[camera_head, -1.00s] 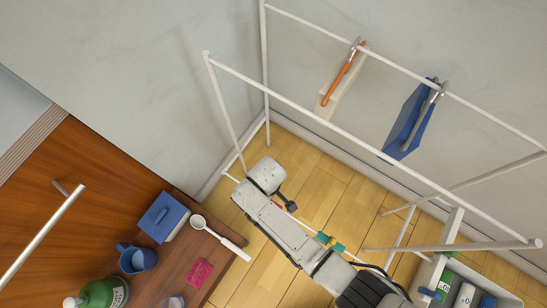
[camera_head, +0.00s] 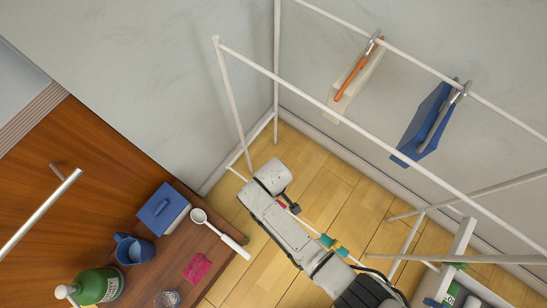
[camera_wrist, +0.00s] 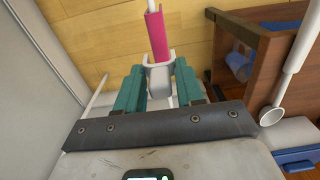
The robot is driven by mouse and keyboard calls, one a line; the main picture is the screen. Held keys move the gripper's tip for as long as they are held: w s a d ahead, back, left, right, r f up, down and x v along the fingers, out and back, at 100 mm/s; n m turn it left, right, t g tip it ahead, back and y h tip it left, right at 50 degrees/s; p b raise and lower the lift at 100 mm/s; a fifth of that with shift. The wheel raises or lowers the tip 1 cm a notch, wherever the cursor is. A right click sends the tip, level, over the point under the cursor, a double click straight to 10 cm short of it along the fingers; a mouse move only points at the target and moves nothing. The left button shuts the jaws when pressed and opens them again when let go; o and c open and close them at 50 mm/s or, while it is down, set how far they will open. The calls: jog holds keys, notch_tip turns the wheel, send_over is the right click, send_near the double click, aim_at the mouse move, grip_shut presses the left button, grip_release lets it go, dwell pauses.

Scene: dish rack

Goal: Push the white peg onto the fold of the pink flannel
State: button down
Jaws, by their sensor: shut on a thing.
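The white peg (camera_wrist: 160,80) is between the teal fingers of my gripper (camera_wrist: 159,86) in the wrist view, and the gripper is shut on it. The pink flannel (camera_wrist: 157,36) is a narrow folded strip over a white rail, just beyond the peg. The peg's far end meets or overlaps the near end of the flannel in the picture; I cannot tell whether it grips the fold. In the head view only a small bit of pink flannel (camera_head: 282,206) shows beside my arm, which hides the peg and most of the gripper.
A blue folder-like item (camera_head: 424,122) and a pale item with an orange strip (camera_head: 357,80) hang from the upper rail. The wooden counter (camera_head: 90,180) at left holds a ladle (camera_head: 218,233) and a pink sponge (camera_head: 197,267).

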jog(key=shift+a+f+b, duration=0.1)
jog(key=shift+f+b, duration=0.15)
jog(key=shift+b, duration=0.1)
dwell(1.0)
jog(key=shift+f+b, duration=1.7)
jog(key=shift+f, duration=0.55)
jog(key=shift+f, duration=0.25)
jog(key=c, duration=0.6)
grip_release()
jog(key=shift+r, duration=0.15)
